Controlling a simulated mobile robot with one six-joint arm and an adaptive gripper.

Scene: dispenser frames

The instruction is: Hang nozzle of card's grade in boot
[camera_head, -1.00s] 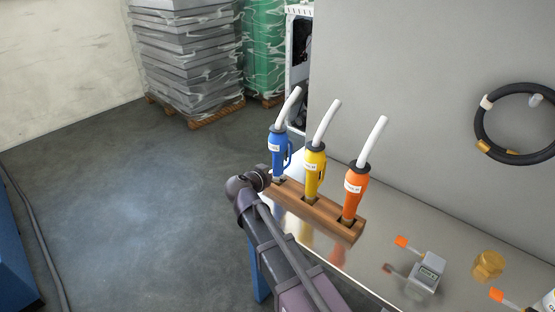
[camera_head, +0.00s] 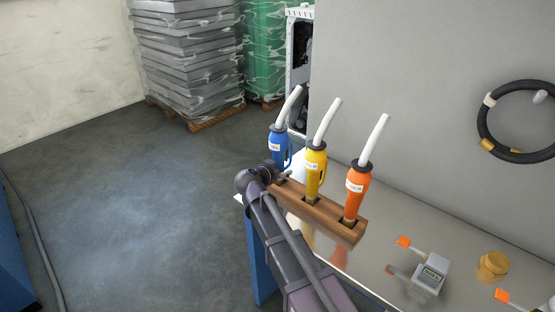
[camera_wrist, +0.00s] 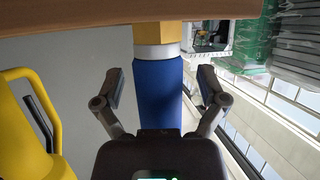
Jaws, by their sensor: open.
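Three nozzles with white curved spouts stand upright in a wooden block (camera_head: 330,222) on the metal table: blue (camera_head: 279,146), yellow (camera_head: 315,172) and orange (camera_head: 355,190). Each bears a small white label, too small to read for sure. In the wrist view the picture is inverted; the blue nozzle (camera_wrist: 159,95) runs between the fingers of my open gripper (camera_wrist: 160,87), with gaps on both sides. The yellow nozzle (camera_wrist: 25,125) shows at left, the block (camera_wrist: 80,12) along the top. In the head view my wrist hides the blue nozzle's lower part. I see no card or boot I can identify.
A grey meter (camera_head: 431,273), a brass cap (camera_head: 492,265) and orange-tipped items (camera_head: 404,242) lie on the table (camera_head: 380,262) to the right. A black hose coil (camera_head: 484,122) hangs on the wall.

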